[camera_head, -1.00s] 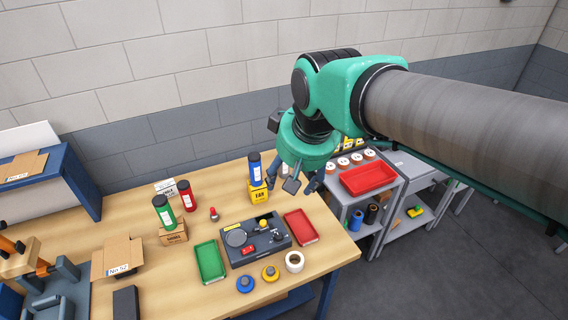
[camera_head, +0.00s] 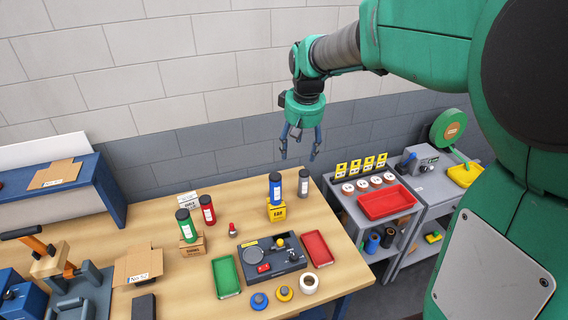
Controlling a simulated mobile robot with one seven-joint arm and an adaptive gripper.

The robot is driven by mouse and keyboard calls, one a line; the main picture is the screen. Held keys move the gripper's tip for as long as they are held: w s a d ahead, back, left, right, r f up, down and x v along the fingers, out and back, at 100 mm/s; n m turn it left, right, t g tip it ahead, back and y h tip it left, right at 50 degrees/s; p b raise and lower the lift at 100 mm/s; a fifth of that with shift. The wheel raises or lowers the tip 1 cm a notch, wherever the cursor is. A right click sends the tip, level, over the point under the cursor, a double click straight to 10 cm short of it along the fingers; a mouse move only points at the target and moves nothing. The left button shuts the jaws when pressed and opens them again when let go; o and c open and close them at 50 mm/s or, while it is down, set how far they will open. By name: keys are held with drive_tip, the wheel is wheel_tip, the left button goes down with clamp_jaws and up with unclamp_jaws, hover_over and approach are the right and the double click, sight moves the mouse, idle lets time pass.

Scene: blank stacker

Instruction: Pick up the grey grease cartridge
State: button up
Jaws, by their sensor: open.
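The grey grease cartridge (camera_head: 303,184) stands upright at the table's back right, with a dark cap and a pale label. It is just right of the blue cartridge (camera_head: 275,186), which stands on a yellow box (camera_head: 277,212). My gripper (camera_head: 299,157) points down with its fingers apart and nothing between them. In the picture it is just above the grey cartridge, in front of the wall; the depth between them is hard to tell. The cartridge is fully visible and apart from the fingers.
Green (camera_head: 186,226) and red (camera_head: 207,209) cartridges stand further left. A dark tool panel (camera_head: 273,258) lies between a green tray (camera_head: 226,276) and a red tray (camera_head: 317,249). A grey cart with a red bin (camera_head: 386,203) stands right of the wooden table (camera_head: 345,262).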

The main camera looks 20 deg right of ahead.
drive_tip(key=w+d+f+g+p, duration=0.1)
drive_tip(key=w+d+f, duration=0.25)
drive_tip(key=w, duration=0.35)
drive_tip(key=w+d+f+p, duration=0.2)
drive_tip(key=w+d+f, duration=0.1)
drive_tip(key=w+f, duration=0.3)
drive_tip(key=n+g+p, duration=0.1)
drive_tip(key=g+p, duration=0.1)
drive_tip(key=p, duration=0.1)
hover_over(305, 172)
drive_tip(key=f, duration=1.5)
drive_tip(key=shift+s+a+f, duration=0.2)
drive_tip(key=shift+f, duration=0.1)
drive_tip(key=shift+w+d+f, duration=0.15)
drive_tip(key=shift+d+f, duration=0.05)
drive_tip(key=shift+f, duration=0.25)
drive_tip(key=shift+f, duration=0.1)
drive_tip(key=shift+f, duration=4.2)
drive_tip(key=shift+f, duration=0.15)
